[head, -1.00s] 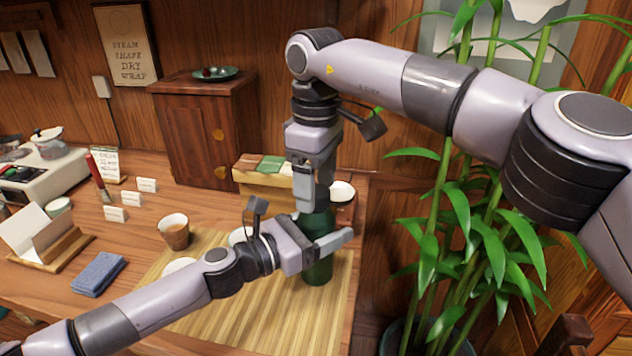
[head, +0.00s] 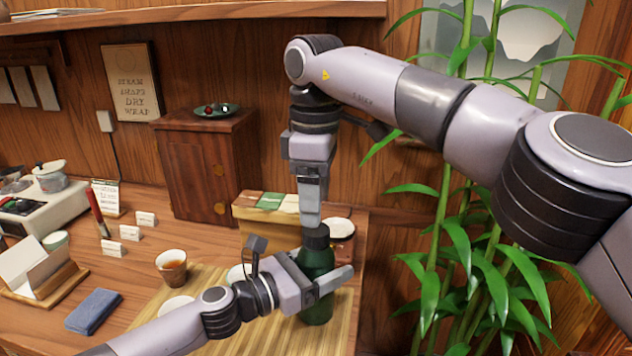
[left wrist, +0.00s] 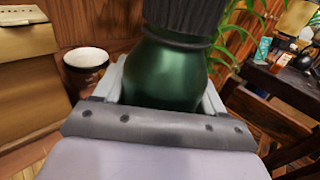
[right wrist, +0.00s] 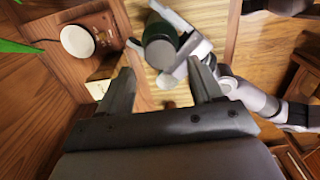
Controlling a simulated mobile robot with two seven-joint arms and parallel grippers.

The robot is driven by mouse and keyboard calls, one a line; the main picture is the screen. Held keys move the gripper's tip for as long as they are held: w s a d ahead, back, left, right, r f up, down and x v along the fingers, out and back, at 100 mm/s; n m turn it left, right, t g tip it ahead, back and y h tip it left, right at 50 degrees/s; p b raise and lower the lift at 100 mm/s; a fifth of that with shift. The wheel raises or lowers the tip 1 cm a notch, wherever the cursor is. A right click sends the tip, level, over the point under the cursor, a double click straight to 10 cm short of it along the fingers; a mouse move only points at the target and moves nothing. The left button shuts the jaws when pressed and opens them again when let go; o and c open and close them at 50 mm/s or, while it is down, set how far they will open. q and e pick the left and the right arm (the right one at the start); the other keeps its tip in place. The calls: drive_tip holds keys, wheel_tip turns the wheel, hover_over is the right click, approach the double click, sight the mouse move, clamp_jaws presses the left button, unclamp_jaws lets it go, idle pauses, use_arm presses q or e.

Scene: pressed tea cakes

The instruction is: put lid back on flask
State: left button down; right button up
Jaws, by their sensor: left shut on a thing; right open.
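The green flask (head: 317,262) stands upright on the bamboo mat, with a dark lid (head: 316,237) sitting on its top. My left gripper (head: 325,284) is shut on the flask's body. The left wrist view shows the flask (left wrist: 170,72) between its fingers and the ribbed dark lid (left wrist: 186,17) above. My right gripper (head: 310,222) points down just above the lid. In the right wrist view its fingers are open and empty, with the lid (right wrist: 160,54) beyond them. Whether the lid is fully seated cannot be told.
A wooden box (head: 268,222) and a round white-topped item (head: 340,228) stand close behind the flask. A tea cup (head: 172,266) and a blue cloth (head: 94,311) lie to the left. The bamboo mat (head: 290,338) is partly hidden by my left arm. Plant leaves (head: 420,240) hang at right.

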drive_tip(key=n, duration=0.4)
drive_tip(key=shift+r+n, duration=0.15)
drive_tip(key=shift+n, duration=0.25)
drive_tip(key=n, duration=0.3)
drive_tip(key=shift+r, duration=0.1)
drive_tip(key=n, duration=0.6)
drive_tip(key=shift+r, duration=0.2)
drive_tip(key=n, duration=0.3)
drive_tip(key=shift+r, duration=0.1)
drive_tip(key=n, duration=0.4)
drive_tip(key=shift+r+n, duration=0.15)
drive_tip(key=shift+n, duration=0.25)
drive_tip(key=n, duration=0.3)
drive_tip(key=shift+r, duration=0.1)
drive_tip(key=n, duration=0.4)
drive_tip(key=shift+r+n, duration=0.1)
drive_tip(key=shift+n, duration=0.3)
drive_tip(key=n, duration=0.6)
drive_tip(key=shift+r, duration=0.2)
drive_tip(key=n, duration=0.4)
drive_tip(key=shift+r+n, duration=0.1)
drive_tip(key=shift+n, duration=0.2)
drive_tip(key=n, duration=0.4)
drive_tip(key=shift+r+n, duration=0.1)
drive_tip(key=shift+n, duration=0.2)
drive_tip(key=n, duration=0.4)
drive_tip(key=shift+r+n, duration=0.15)
drive_tip(key=shift+n, duration=0.25)
